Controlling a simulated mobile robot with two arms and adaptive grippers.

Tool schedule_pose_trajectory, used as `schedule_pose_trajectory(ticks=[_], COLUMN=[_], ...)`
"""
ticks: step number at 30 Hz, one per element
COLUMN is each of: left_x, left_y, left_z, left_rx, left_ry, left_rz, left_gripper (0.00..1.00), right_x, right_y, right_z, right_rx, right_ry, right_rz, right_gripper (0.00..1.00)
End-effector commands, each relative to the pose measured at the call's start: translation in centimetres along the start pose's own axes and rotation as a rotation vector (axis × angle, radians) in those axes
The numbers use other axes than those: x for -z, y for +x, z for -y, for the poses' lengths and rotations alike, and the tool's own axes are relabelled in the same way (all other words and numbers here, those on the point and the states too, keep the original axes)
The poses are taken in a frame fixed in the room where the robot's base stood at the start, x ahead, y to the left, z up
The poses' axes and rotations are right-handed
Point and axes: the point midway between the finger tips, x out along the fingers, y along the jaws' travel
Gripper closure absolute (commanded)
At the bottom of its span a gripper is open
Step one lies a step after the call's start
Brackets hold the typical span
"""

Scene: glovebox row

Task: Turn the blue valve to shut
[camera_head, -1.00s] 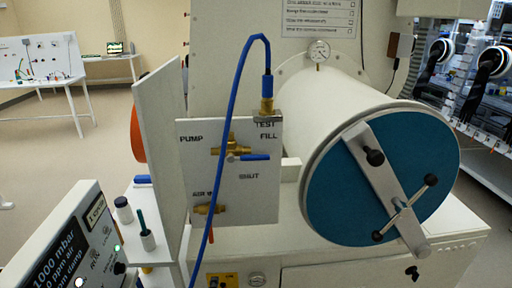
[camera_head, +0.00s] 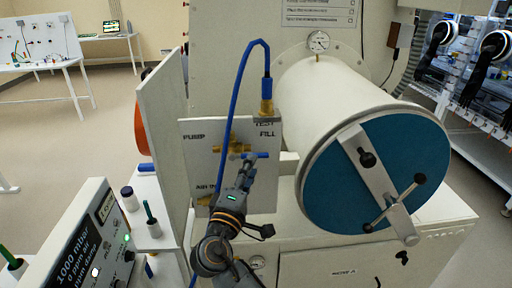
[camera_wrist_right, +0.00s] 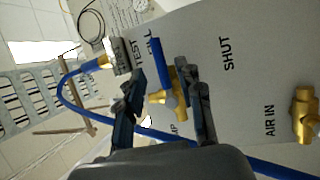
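The blue valve handle (camera_head: 262,155) sits on a brass valve body (camera_head: 232,148) on the white panel (camera_head: 205,133). It points right, below the FILL label. In the right wrist view the handle (camera_wrist_right: 158,56) lies between my right gripper's two fingers. The word SHUT (camera_wrist_right: 227,53) is printed off to the right there. In the wrist view the right gripper (camera_wrist_right: 163,73) is open, with gaps beside the handle. My left gripper is not in view.
A blue hose (camera_head: 228,120) loops up from below, left of the valve, to a brass fitting. A big cylinder with a blue door (camera_head: 330,180) stands close on the right. A white upright board (camera_head: 162,140) and a gauge box (camera_head: 80,245) are on the left.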

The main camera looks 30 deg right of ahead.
Motion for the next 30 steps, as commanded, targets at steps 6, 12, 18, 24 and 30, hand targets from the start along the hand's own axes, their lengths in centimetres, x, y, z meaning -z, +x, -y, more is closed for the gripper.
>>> schedule_pose_trajectory(ticks=[6, 12, 18, 24, 30], left_x=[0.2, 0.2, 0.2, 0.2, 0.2], left_y=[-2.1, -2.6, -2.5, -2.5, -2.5], left_z=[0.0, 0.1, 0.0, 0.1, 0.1], left_rx=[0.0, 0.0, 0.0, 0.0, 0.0], left_ry=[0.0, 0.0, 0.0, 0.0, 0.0], left_rz=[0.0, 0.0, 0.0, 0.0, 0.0], left_gripper=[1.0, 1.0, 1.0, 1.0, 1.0], right_x=[0.1, 0.1, 0.0, 0.0, 0.0], right_y=[3.9, 5.3, 5.5, 5.5, 5.5], right_z=[-0.3, -0.1, 0.1, 0.1, 0.1], right_rx=[-0.001, 0.0, 0.001, 0.001, 0.001], right_ry=[-0.003, 0.0, 0.001, 0.001, 0.001], right_rz=[0.0, -0.001, -0.001, -0.001, -0.001], right_gripper=[0.64, 0.64, 0.64, 0.84, 1.0])
